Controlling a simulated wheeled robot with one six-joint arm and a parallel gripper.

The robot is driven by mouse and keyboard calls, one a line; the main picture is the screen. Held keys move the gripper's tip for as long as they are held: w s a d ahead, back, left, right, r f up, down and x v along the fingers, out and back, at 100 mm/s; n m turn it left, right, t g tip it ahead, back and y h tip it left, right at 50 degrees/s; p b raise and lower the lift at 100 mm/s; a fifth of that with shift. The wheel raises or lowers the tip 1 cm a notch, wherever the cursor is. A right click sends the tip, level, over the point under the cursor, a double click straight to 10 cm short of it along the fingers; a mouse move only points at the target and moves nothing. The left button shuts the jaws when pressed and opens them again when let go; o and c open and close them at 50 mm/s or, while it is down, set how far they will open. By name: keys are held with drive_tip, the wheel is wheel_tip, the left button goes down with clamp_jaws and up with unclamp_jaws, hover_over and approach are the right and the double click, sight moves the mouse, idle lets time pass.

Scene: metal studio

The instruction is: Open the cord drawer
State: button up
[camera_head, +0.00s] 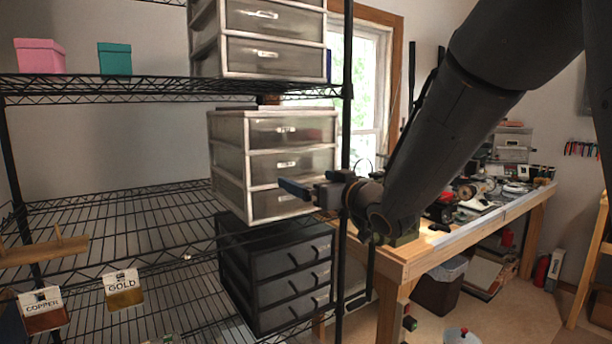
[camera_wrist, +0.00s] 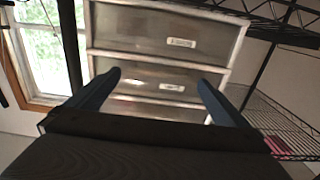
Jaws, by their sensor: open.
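A white-framed unit (camera_head: 242,165) of three translucent grey drawers stands on the middle wire shelf. Its top drawer (camera_head: 290,131), middle drawer (camera_head: 290,163) and bottom drawer (camera_head: 275,203) all look shut. No label is legible enough to tell which is the cord drawer. My gripper (camera_head: 302,191) is in front of the unit at its lower drawers, covering part of the bottom drawer's front. In the wrist view my gripper (camera_wrist: 160,82) is open and empty, its blue fingers apart, with drawer fronts (camera_wrist: 150,28) beyond. Contact with the unit cannot be told.
A black drawer unit (camera_head: 275,275) stands below, and another white-framed unit (camera_head: 270,40) above. A black shelf post (camera_head: 346,80) rises close beside my gripper. A cluttered workbench (camera_head: 480,225) is at right. The wire shelf (camera_head: 110,225) left of the unit is largely clear.

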drive_tip(key=shift+x, duration=1.35)
drive_tip(key=shift+c, duration=0.4)
